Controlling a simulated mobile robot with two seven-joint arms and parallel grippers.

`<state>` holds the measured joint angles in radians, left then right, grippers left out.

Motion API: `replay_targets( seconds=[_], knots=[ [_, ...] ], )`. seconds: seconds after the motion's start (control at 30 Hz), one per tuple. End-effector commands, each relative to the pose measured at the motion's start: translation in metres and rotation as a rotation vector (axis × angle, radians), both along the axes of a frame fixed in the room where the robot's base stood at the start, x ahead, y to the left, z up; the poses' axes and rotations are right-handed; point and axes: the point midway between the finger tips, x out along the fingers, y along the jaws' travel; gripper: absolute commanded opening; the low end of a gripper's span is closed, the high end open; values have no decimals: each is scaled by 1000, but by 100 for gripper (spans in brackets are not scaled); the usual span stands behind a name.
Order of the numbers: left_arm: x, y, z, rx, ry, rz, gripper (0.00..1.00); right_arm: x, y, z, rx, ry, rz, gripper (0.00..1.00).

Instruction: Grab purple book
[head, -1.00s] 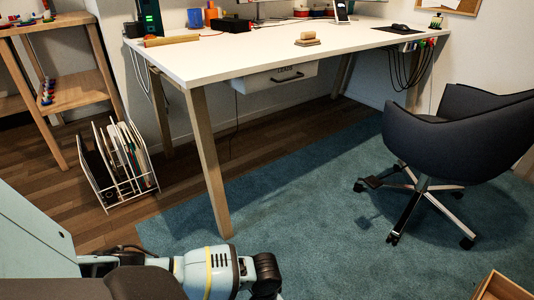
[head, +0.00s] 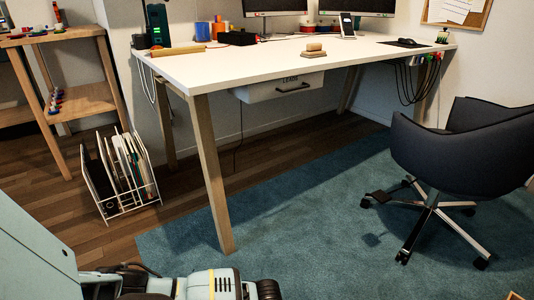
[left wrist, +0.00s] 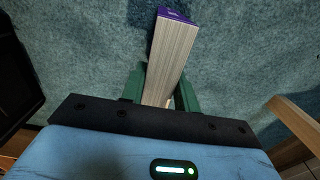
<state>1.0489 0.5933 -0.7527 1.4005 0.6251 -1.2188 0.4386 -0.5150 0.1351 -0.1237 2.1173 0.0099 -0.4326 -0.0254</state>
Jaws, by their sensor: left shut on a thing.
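The purple book (left wrist: 172,52) shows in the left wrist view with its pale page edges towards the camera and a strip of purple cover at its far end. My left gripper (left wrist: 160,90) has its green fingers on either side of the book and is shut on it. Blue-green carpet lies behind the book. In the head view my left arm reaches in along the bottom left, but the gripper and the book are out of that picture. My right gripper is in neither view.
A white desk (head: 290,62) spans the back. A white wire rack (head: 152,185) with folders stands on the floor at left, near a wooden shelf (head: 85,100). A dark swivel chair (head: 445,150) stands at right. The carpet (head: 290,210) between is clear.

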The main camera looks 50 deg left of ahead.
Motion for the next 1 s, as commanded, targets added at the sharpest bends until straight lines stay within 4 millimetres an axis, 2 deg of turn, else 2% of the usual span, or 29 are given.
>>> replay_targets(
  seconds=[0.03, 0.1, 0.57, 1.0],
  knots=[
    [0, 0, 0, 0, 0, 0, 7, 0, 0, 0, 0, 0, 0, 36],
    [0, 0, 0, 0, 1, 0, 0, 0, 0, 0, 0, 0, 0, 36],
    [0, 0, 1, -1, -1, 0, 0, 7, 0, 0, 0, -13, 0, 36],
    [0, -1, 29, -1, -2, 0, 0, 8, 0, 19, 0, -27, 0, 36]
  ],
)
